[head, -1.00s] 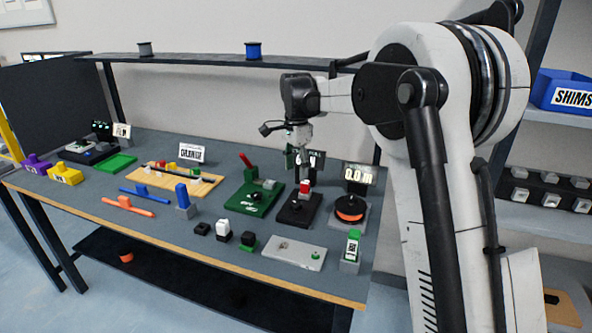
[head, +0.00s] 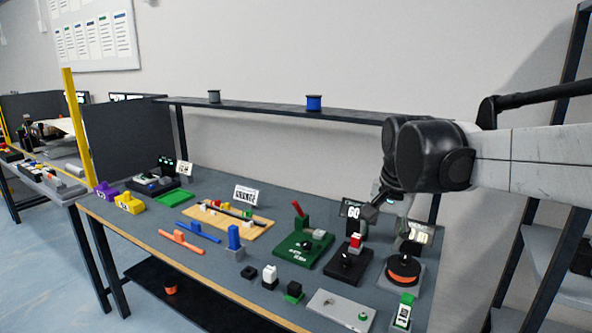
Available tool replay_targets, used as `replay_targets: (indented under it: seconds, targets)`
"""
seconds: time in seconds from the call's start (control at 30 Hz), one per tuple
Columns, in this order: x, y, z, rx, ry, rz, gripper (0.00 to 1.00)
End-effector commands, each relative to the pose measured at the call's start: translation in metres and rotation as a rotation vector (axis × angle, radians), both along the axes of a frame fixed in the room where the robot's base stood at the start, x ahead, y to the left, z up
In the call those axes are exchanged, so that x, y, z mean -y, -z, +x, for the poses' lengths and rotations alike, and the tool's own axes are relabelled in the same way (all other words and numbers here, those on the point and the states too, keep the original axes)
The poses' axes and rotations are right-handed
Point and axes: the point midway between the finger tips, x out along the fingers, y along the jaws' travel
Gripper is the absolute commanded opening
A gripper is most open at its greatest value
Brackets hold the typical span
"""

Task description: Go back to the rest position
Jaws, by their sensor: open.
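My arm reaches in from the right in the head view, with its black wrist joint in front of the wall above the right end of the bench. My gripper (head: 378,207) hangs below that joint, small and partly hidden, near the GO sign (head: 353,210). It looks open, and nothing shows in it. It is up and to the right of the black station (head: 347,265), which has a red-topped block (head: 355,241) on it. How far above the bench it hangs is hard to tell.
The bench (head: 215,262) holds a green station (head: 303,249), an orange-disc scale (head: 403,270), a grey plate (head: 340,311) and several small blocks. An upper shelf (head: 262,109) carries a grey spool (head: 214,96) and a blue spool (head: 314,103). A dark rack stands at right.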

Motion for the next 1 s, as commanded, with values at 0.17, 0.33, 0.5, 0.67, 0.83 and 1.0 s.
replay_targets:
  seconds: [0.17, 0.33, 0.5, 0.67, 0.83, 1.0]
  targets:
    - [0.005, 0.002, -0.050, 0.066, -0.112, -0.039, 0.49]
    - [0.009, 0.011, -0.094, 0.128, -0.218, -0.084, 0.49]
    - [0.012, 0.026, -0.136, 0.189, -0.321, -0.137, 0.49]
    - [0.015, 0.045, -0.171, 0.245, -0.414, -0.192, 0.49]
    - [0.016, 0.065, -0.198, 0.289, -0.490, -0.243, 0.49]
    - [0.017, 0.075, -0.210, 0.311, -0.528, -0.271, 0.49]
